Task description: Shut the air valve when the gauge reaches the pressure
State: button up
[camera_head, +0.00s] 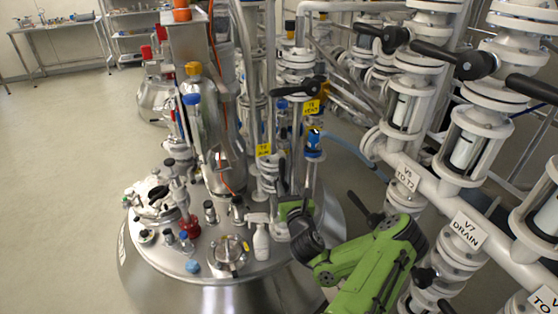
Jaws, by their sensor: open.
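My gripper (290,207), at the end of my green arm, is open above the lid of the steel vessel (205,268), beside a slim pipe. Its fingertips are small and partly hidden among the fittings. Just above it stands a pale valve body with an upright black lever (282,172). A small yellow tag (264,150) hangs there, its writing too small to read surely, so I cannot tell whether this is the air valve. I cannot tell whether the gripper touches the lever. No gauge face is readable in this view.
A white spray bottle (260,240) stands on the lid, left of my gripper. A black-handled valve with a yellow vent tag (312,106) is above. White pipework with a drain label (468,230) crowds the right. Floor at left (60,190) is clear.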

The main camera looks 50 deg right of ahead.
aim_at(283, 165)
jog(key=p+x, duration=0.3)
jog(key=x, duration=0.9)
jog(key=shift+d, duration=0.1)
grip_shut()
